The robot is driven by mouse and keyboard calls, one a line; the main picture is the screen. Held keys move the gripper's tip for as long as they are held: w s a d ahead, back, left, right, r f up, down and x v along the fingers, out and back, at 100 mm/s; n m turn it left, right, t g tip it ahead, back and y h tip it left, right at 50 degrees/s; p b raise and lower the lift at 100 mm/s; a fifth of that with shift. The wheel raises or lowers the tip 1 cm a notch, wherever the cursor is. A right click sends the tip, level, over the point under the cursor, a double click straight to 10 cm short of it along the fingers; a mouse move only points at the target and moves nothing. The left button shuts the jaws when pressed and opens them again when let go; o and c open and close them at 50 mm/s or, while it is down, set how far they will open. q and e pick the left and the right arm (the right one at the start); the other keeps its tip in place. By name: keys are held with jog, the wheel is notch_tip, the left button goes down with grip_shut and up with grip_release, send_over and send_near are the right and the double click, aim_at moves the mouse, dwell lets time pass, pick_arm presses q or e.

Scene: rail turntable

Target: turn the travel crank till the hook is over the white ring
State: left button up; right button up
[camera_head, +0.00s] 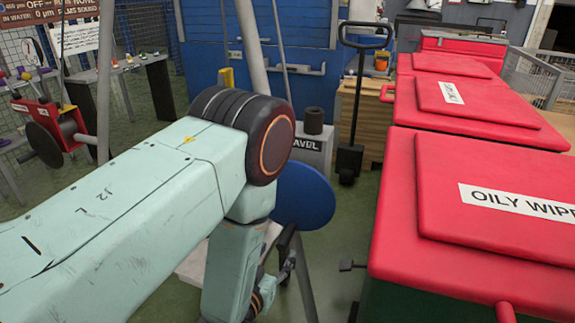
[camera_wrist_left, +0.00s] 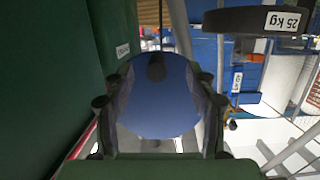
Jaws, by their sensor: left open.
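The travel crank shows as a blue disc (camera_head: 303,196) in the head view, in front of a grey box marked "AVEL" (camera_head: 312,150), its label partly hidden. In the left wrist view the blue disc (camera_wrist_left: 160,110) fills the middle, with a dark knob (camera_wrist_left: 156,67) near its upper edge. My left gripper (camera_wrist_left: 158,95) is open, its fingers on both sides of the disc in that view; I cannot tell if they touch it. In the head view my left gripper (camera_head: 288,265) is small and partly hidden behind my arm. I cannot make out the hook or white ring.
Red-lidded bins, one marked "OILY WIPE" (camera_head: 500,195), line the right side. A pallet truck (camera_head: 352,110) stands behind. A dark "25 kg" weight (camera_wrist_left: 240,20) is at the wrist view's upper right. A red winch-like device (camera_head: 50,130) is far left.

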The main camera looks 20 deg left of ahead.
pick_arm(q)
jog(key=shift+s+f+p, duration=0.1)
jog(key=shift+s+p, duration=0.25)
jog(key=shift+s, duration=1.05)
